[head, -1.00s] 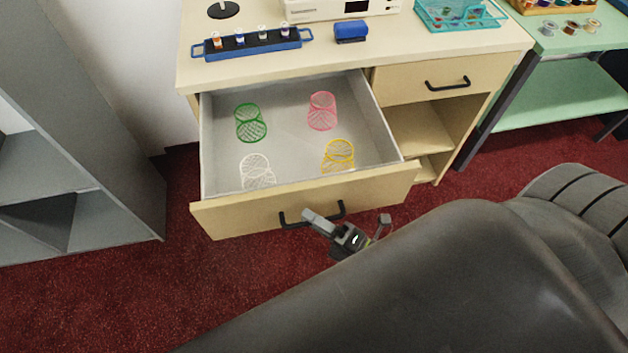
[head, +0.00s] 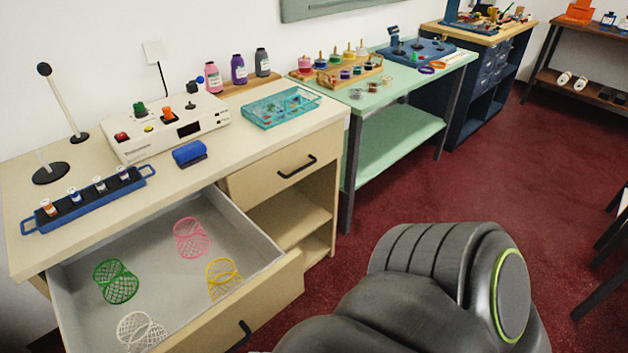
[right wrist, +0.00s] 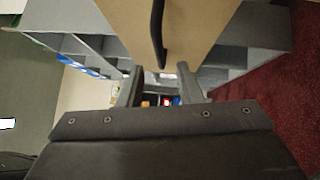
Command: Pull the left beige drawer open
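The left beige drawer (head: 269,291) stands pulled well out from the beige counter in the head view, its grey inside showing. Its black handle (head: 241,337) shows at the bottom edge, partly cut off. In the right wrist view a beige front (right wrist: 190,25) with a black handle bar (right wrist: 157,30) fills the top. My right gripper (right wrist: 160,72) is open there, its two fingers apart, with the handle bar's end close to the gap between them. My right gripper is outside the head view. My left gripper is in neither current view.
Green (head: 116,281), pink (head: 191,238), yellow (head: 222,278) and white (head: 140,331) mesh baskets lie in the drawer. A second, shut drawer (head: 270,185) and open shelves are to its right. Red carpet (head: 400,195) lies clear beyond my body.

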